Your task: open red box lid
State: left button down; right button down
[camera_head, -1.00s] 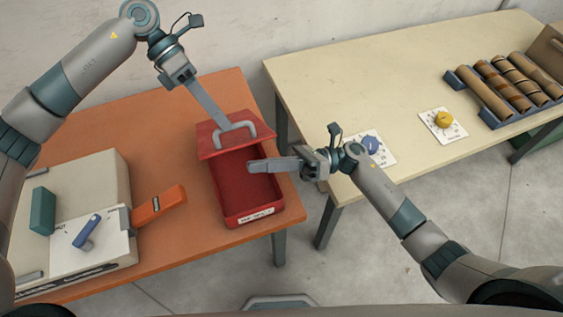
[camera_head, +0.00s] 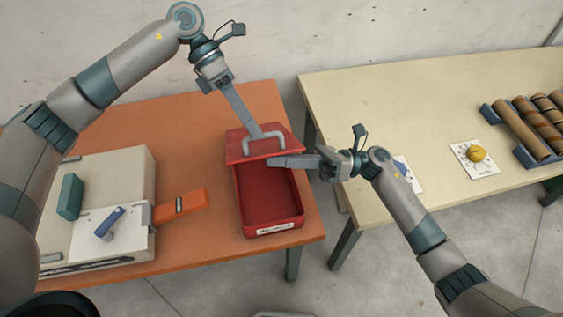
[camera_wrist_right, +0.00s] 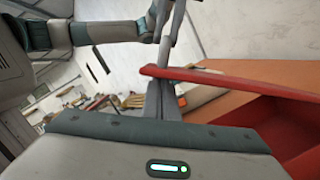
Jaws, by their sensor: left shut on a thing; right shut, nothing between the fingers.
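The red box (camera_head: 287,222) stands on the orange table with its front part uncovered. Its red lid (camera_head: 240,147) lies over the back part and bears a grey handle (camera_head: 275,135). My left gripper (camera_head: 257,133) is shut on this handle. My right gripper (camera_head: 272,162) is shut and empty, its tips beside the lid's front edge above the opening. In the right wrist view, the lid's edge (camera_wrist_right: 245,83) runs close by the right fingers (camera_wrist_right: 161,90), with the box (camera_wrist_right: 275,125) at the right. I cannot tell whether the right fingers touch the lid.
A beige machine (camera_head: 130,165) with a blue lever and an orange arm (camera_head: 182,207) stands left of the box. A cream table (camera_head: 400,110) at the right holds a yellow dial (camera_head: 477,153) and a rack of brown rolls (camera_head: 522,130). A wall is behind.

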pick_arm(q)
jog(key=shift+s+f, duration=0.2)
jog(key=shift+f, duration=0.3)
jog(key=c, duration=1.9)
grip_release()
jog(key=shift+o, duration=0.5)
jog(key=shift+w+a, duration=0.1)
jog(key=shift+w, duration=0.2)
jog(key=shift+r, duration=0.15)
jog(key=shift+a+r, duration=0.1)
jog(key=shift+r, duration=0.2)
jog(key=v, duration=1.1)
jog(key=shift+w, duration=0.3)
jog(key=shift+a+f, duration=0.1)
